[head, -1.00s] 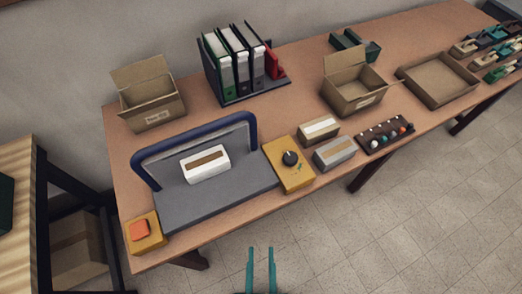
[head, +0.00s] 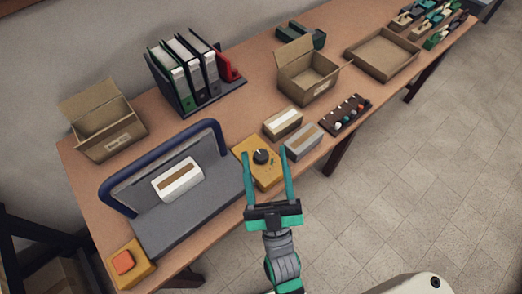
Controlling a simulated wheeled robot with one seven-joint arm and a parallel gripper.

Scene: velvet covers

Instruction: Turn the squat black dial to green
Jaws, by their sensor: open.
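The squat black dial (head: 261,156) sits on top of a yellow box (head: 243,150) near the table's front edge. A light pointer mark shows on the dial, and a small green mark lies on the box top beside it. My gripper (head: 264,152) is open, its two teal fingers pointing toward the box. In the picture the fingertips lie to the left and right of the dial. I cannot tell their height above it, and no contact shows. The fingers cover part of the box.
Left of the box is a grey platform (head: 185,222) with a blue rail and a white block (head: 178,180). A yellow box with an orange button (head: 122,262) stands at front left. Two small boxes (head: 303,141) and a rack of knobs (head: 345,115) stand close on the right.

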